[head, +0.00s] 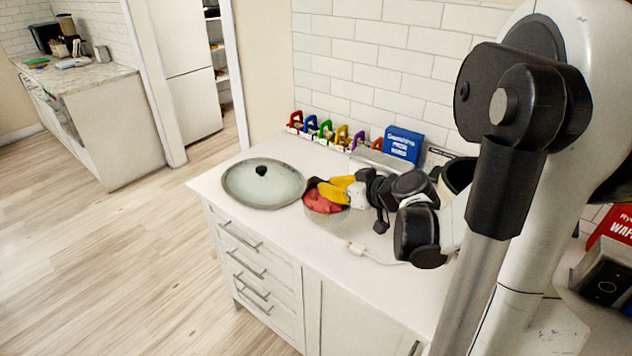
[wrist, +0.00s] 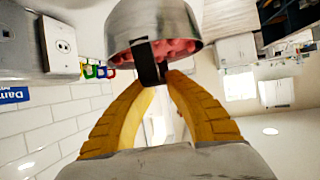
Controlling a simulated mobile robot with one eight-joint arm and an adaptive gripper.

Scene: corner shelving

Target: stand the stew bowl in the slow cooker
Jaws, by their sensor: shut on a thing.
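The stew bowl (head: 327,217) is a metal bowl with red chunks in it, at the front of the counter. It fills the top middle of the wrist view (wrist: 130,28), where a black tab shows on its side. I cannot tell whether the bowl touches the counter.
A round glass lid (head: 245,192) with a black knob lies left of the bowl. Several coloured clips or padlocks (head: 325,131) and a blue box (head: 403,144) line the tiled wall. A white cord (head: 375,254) lies on the counter (head: 325,250), whose front edge is close.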

